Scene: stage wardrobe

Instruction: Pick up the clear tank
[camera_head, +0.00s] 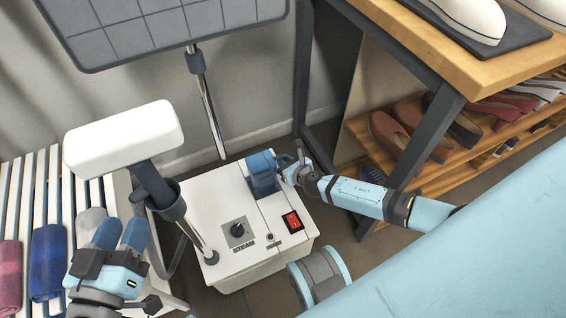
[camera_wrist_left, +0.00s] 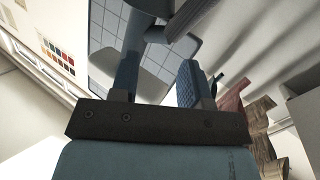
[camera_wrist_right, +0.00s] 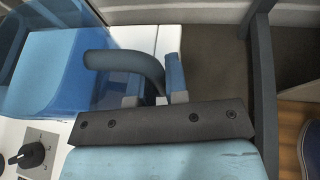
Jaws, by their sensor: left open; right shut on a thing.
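The clear tank (camera_head: 262,172) is a blue see-through box sitting on the back of the white steamer base (camera_head: 215,205). In the right wrist view the tank (camera_wrist_right: 50,70) fills the left side, with its dark curved handle (camera_wrist_right: 125,63) reaching between my fingers. My right gripper (camera_head: 288,172) is shut on this handle, and it also shows in the right wrist view (camera_wrist_right: 155,88). My left gripper (camera_head: 120,232) is open and empty, left of the steamer. In the left wrist view my left gripper (camera_wrist_left: 158,85) has nothing between its fingers.
The steamer has a black knob (camera_head: 237,230), a red switch (camera_head: 291,221) and a pole. A white padded head (camera_head: 122,138) stands near my left gripper. A grey grid board (camera_head: 165,30) hangs above. A wooden table (camera_head: 480,75) and shoe rack (camera_head: 440,165) stand right.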

